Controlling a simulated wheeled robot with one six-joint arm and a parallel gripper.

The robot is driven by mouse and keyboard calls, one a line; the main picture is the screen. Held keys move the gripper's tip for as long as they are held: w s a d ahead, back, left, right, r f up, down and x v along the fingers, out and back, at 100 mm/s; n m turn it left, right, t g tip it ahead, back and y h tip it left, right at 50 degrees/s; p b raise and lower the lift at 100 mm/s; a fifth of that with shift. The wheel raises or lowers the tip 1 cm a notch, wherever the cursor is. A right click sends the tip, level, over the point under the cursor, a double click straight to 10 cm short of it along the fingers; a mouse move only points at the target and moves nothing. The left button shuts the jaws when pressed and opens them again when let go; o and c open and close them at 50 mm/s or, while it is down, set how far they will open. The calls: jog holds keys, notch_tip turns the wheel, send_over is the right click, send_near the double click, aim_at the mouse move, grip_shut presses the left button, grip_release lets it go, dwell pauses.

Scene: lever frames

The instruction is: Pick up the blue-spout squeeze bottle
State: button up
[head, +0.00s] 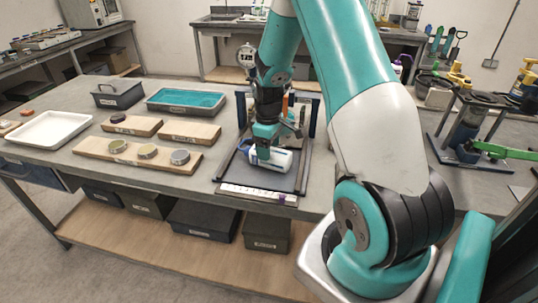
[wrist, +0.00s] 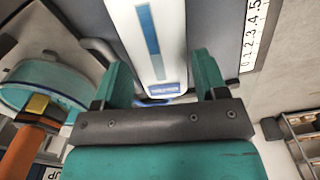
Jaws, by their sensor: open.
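A white bottle (head: 281,159) with blue at its left end lies on its side on a dark framed board (head: 236,176) near the table's front edge. In the wrist view the bottle (wrist: 168,35) shows a blue stripe and a small blue label, running lengthwise between my fingers. My gripper (head: 264,140) is right over the bottle, pointing down. In the wrist view my gripper (wrist: 163,75) is open, with one teal finger on each side of the bottle's near end and gaps visible. Whether a finger touches the bottle is unclear, and the spout is mostly hidden behind my gripper's palm.
A white ruler strip (head: 258,194) lies along the board's front; its numbers (wrist: 256,30) show in the wrist view. In the wrist view a round teal-rimmed object (wrist: 45,85) and an orange handle (wrist: 22,155) are close at left. Wooden blocks (head: 190,134) stand left of the board.

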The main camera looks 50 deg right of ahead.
jog(key=shift+f, duration=1.45)
jog(key=c, duration=0.3)
jog(key=shift+w, duration=0.1)
jog(key=shift+c, duration=0.2)
jog(key=shift+r, duration=0.15)
